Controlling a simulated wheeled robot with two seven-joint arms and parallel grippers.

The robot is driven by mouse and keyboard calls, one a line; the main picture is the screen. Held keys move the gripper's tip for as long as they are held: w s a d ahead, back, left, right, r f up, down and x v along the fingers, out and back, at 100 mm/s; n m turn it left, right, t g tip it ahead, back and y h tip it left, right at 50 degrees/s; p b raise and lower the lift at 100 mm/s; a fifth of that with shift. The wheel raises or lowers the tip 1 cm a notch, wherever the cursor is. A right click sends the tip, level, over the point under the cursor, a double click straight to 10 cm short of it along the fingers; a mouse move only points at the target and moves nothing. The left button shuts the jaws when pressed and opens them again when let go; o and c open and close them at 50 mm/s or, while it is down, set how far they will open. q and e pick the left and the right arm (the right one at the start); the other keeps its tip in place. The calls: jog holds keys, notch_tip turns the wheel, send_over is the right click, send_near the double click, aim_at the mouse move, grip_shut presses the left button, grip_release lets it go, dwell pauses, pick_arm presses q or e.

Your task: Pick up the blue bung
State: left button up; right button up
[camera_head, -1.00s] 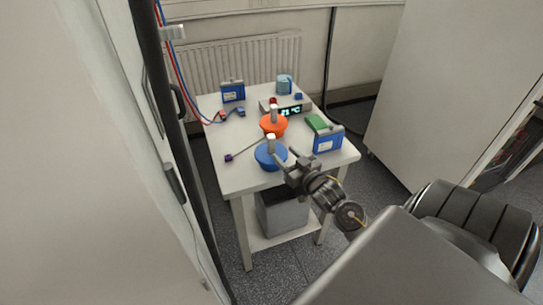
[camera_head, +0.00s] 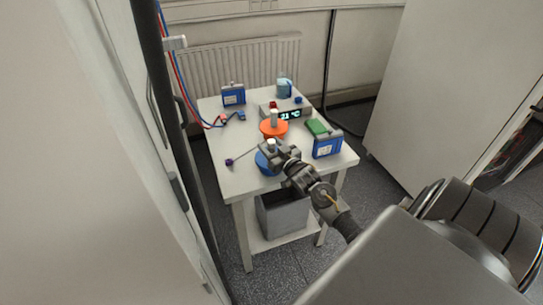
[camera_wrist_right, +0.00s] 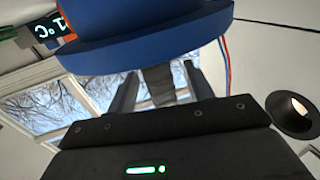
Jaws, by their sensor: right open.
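In the right wrist view the blue bung (camera_wrist_right: 150,35) fills the upper middle, seen roughly upside down. The open fingers of the right gripper (camera_wrist_right: 160,88) stand on either side of its grey grip, with visible gaps. My left gripper is not in view.
An orange bung (camera_head: 273,128) stands just behind. A device with a lit display (camera_head: 290,114), a green block (camera_head: 317,127) and a blue battery (camera_head: 327,145) are to the right. A thin rod (camera_head: 243,154) lies left. A grey bin (camera_head: 283,214) is below.

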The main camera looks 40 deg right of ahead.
aim_at(271, 141)
grip_shut()
jog(key=shift+r, duration=0.15)
dwell(0.4)
jog(key=shift+r, duration=0.3)
notch_tip(271, 141, up, 2)
jog(key=shift+r+b, duration=0.2)
jog(key=shift+b, duration=0.4)
jog(key=s+a+r+p, duration=0.2)
jog(key=s+r, duration=0.4)
jog(key=r, duration=0.1)
jog(key=s+a+r+p, duration=0.2)
jog(key=s+a+r, duration=0.1)
jog(key=s+r, duration=0.4)
jog(key=shift+r+p, duration=0.4)
